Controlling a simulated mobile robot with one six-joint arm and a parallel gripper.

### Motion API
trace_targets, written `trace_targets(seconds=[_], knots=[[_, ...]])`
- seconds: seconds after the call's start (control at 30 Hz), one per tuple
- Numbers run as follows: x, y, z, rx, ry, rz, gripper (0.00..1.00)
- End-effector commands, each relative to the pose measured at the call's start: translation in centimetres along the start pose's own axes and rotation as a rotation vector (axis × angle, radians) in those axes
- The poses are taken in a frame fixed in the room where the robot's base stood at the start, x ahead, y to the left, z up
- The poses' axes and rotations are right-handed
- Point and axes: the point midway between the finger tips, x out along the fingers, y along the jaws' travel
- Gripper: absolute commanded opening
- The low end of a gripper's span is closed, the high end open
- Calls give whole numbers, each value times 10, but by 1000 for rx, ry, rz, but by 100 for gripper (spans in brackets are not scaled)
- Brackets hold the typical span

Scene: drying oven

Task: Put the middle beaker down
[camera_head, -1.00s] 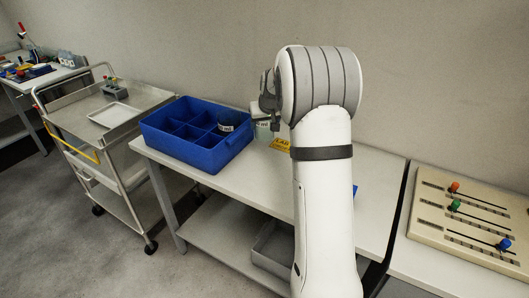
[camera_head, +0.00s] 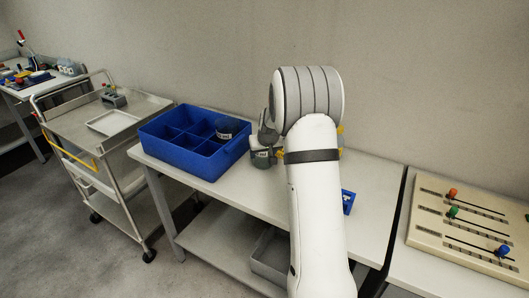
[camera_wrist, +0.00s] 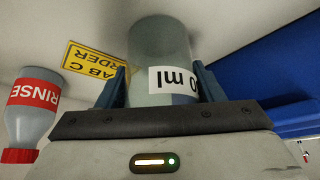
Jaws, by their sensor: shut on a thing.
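A clear grey beaker (camera_wrist: 160,50) with a white volume label stands between the two blue fingers of my gripper (camera_wrist: 161,86) in the wrist view. The fingers are shut on its sides. In the head view the beaker (camera_head: 263,157) is low over the white table, just right of the blue divided crate (camera_head: 216,166). My gripper (camera_head: 267,132) is partly hidden there by my arm. I cannot tell whether the beaker's base touches the table. Another labelled beaker (camera_head: 225,126) sits in a right-hand compartment of the crate.
A rinse bottle (camera_wrist: 32,108) with a red label and a yellow sign (camera_wrist: 95,62) are near the beaker in the wrist view. A small blue item (camera_head: 347,202) lies right of my arm. A slider panel (camera_head: 470,228) is at the right, a trolley (camera_head: 75,118) at the left.

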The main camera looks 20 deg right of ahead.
Motion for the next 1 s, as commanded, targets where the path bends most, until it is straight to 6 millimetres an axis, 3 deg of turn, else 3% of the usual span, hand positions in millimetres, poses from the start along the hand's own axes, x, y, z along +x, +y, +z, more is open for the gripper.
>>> trace_targets(seconds=[0.27,0.63,0.77,1.0], knots=[[0,1,0,1,0,0,82],[-6,1,-2,1,2,1,83],[-27,1,-1,2,3,1,83],[-80,2,-2,2,4,2,83]])
